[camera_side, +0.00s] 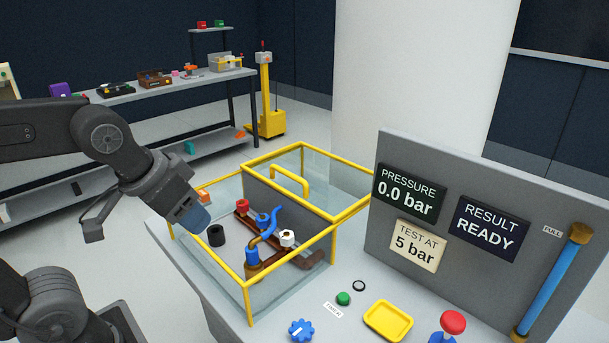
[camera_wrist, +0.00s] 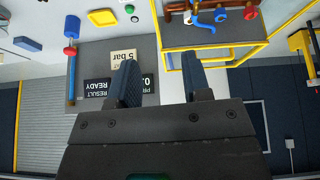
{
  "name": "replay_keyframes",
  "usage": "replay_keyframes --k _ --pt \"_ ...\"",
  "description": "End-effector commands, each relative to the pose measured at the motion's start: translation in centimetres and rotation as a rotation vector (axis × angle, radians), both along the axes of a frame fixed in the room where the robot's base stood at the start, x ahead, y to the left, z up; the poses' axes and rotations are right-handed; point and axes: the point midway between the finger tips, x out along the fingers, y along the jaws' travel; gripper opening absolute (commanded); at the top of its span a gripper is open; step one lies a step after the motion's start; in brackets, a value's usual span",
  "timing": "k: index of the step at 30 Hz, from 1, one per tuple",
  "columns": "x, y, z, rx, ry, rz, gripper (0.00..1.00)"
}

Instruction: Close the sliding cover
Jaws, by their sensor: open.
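The sliding cover (camera_side: 335,213) is a clear panel with a yellow frame and a yellow arched handle (camera_side: 291,178). In the side view it lies over the far part of the yellow-framed clear enclosure (camera_side: 249,300), and the near part appears uncovered. Inside are a brown pipe assembly (camera_side: 304,262) with a blue lever (camera_side: 268,218) and a black cylinder (camera_side: 216,235). My gripper (camera_side: 197,219) is at the enclosure's left side, apart from the handle. In the wrist view my gripper (camera_wrist: 160,78) has its two fingers spread with nothing between them; part of the yellow frame (camera_wrist: 232,56) shows there.
A grey panel (camera_side: 430,265) with displays reading 0.0 bar and READY stands right of the enclosure. A shelf (camera_side: 180,88) stands behind.

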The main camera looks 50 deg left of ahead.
Motion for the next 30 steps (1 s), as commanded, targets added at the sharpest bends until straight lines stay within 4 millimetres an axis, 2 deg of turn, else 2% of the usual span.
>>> replay_keyframes --k 6,9,13,17,21,25,30 --pt "7.4 1.9 4.1 -0.12 0.063 0.289 0.42" --pt "11.4 3.3 5.4 -0.183 0.092 0.447 0.42" --pt "16.7 5.5 6.2 -0.26 0.127 0.654 0.42" --pt "21.8 8.3 5.8 -0.332 0.159 0.863 0.42" --pt "26.8 11.5 4.3 -0.403 0.19 1.084 0.42" --pt "30.1 14.2 2.5 -0.455 0.209 1.256 0.42" --pt "32.2 16.3 0.9 -0.494 0.222 1.39 0.42"
